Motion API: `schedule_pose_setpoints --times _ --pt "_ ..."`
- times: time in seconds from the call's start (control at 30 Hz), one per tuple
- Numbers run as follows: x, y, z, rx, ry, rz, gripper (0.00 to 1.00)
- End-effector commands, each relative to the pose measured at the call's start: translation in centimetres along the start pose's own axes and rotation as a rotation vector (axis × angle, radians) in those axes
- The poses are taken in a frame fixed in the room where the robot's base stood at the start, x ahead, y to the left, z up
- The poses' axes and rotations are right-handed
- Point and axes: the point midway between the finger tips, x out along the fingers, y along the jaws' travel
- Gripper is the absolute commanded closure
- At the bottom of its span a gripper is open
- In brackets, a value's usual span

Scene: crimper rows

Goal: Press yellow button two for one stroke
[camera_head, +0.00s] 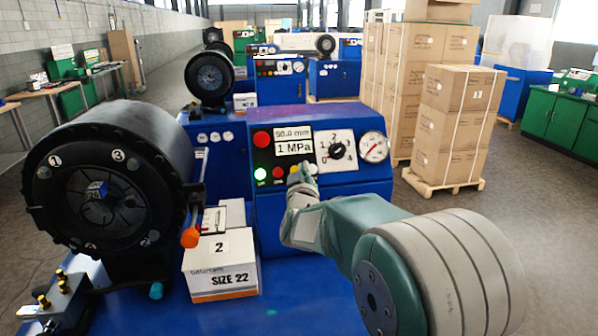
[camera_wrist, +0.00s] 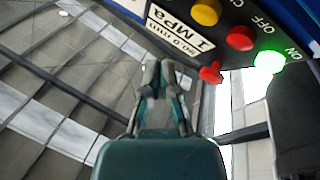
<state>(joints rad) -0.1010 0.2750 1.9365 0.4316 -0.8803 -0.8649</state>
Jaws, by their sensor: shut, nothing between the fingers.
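The control panel (camera_head: 318,150) is on a blue crimper cabinet. Its lower row has a lit green button (camera_head: 261,174), a red button (camera_head: 278,172) and yellow beside my fingertips. My gripper (camera_head: 301,174) is shut and empty in front of this row, partly covering the yellow buttons. In the wrist view a yellow button (camera_wrist: 206,12) sits beside a red one (camera_wrist: 240,38) and the glowing green one (camera_wrist: 270,62). My fingertips (camera_wrist: 158,72) show to the left of the panel there. I cannot tell whether they touch it. Button numbers are not readable.
A black crimper head (camera_head: 105,170) stands at the left, with an orange-tipped lever (camera_head: 190,237). A white SIZE 22 box (camera_head: 221,268) sits below the panel. Stacked cartons (camera_head: 452,125) stand behind at right.

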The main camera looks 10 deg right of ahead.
Motion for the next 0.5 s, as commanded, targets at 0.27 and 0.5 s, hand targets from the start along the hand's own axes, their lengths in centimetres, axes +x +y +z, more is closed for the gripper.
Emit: schedule_pose_setpoints --times 0.27,0.5 --pt "2.3 -1.5 1.8 0.002 -0.001 -0.001 1.0" --pt "3.0 -1.8 2.4 0.004 -0.001 0.0 1.0"
